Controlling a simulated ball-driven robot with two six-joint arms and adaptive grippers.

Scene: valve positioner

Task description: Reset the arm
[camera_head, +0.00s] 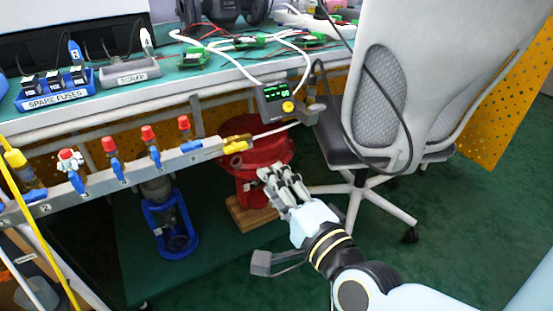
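My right gripper (279,178) reaches in from the lower right, in front of the red round valve body (266,170). Its fingers point up and to the left and sit fairly close together; I see nothing between them, and cannot tell how far they are open. A grey positioner box (275,103) with a green display and a yellow knob hangs at the bench's front edge, above the gripper. A yellow fitting (236,145) sits at the right end of the grey manifold rail (130,178). A thin pale rod (276,130) runs right from it. My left gripper is out of view.
The rail carries several red-capped valves with blue handles (116,167). A grey office chair (385,100) stands close on the right. The spare-fuses tray (52,98) and green circuit boards (250,43) lie on the bench. A blue stand (172,230) is below. Green floor is open at lower right.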

